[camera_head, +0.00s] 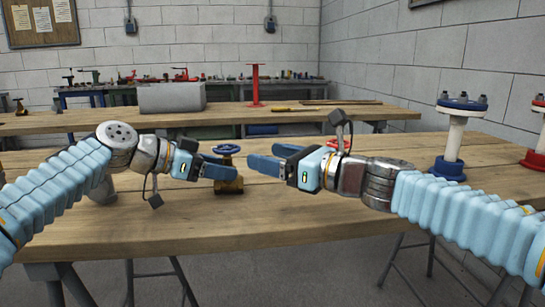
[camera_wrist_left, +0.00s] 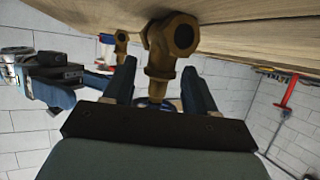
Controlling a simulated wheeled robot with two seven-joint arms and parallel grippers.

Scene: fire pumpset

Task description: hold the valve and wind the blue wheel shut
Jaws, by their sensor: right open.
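A brass valve (camera_head: 229,185) with a blue wheel (camera_head: 226,150) on top stands on the front workbench. In the left wrist view the picture is upside down, with the valve body (camera_wrist_left: 174,38) ahead and its neck between the fingers. The blue wheel (camera_wrist_left: 150,103) is partly hidden behind the gripper's dark bar. My left gripper (camera_head: 220,167) is open around the valve, its fingers on either side with small gaps. My right gripper (camera_head: 262,158) is open and empty, to the right of the blue wheel, its fingers pointing at it.
A red wheel (camera_head: 338,144) shows behind my right gripper; a second brass valve (camera_wrist_left: 121,42) shows in the left wrist view. A white flanged pipe with a blue base (camera_head: 450,168) and a red-based one (camera_head: 537,160) stand at right. The front bench (camera_head: 300,215) is clear nearest me.

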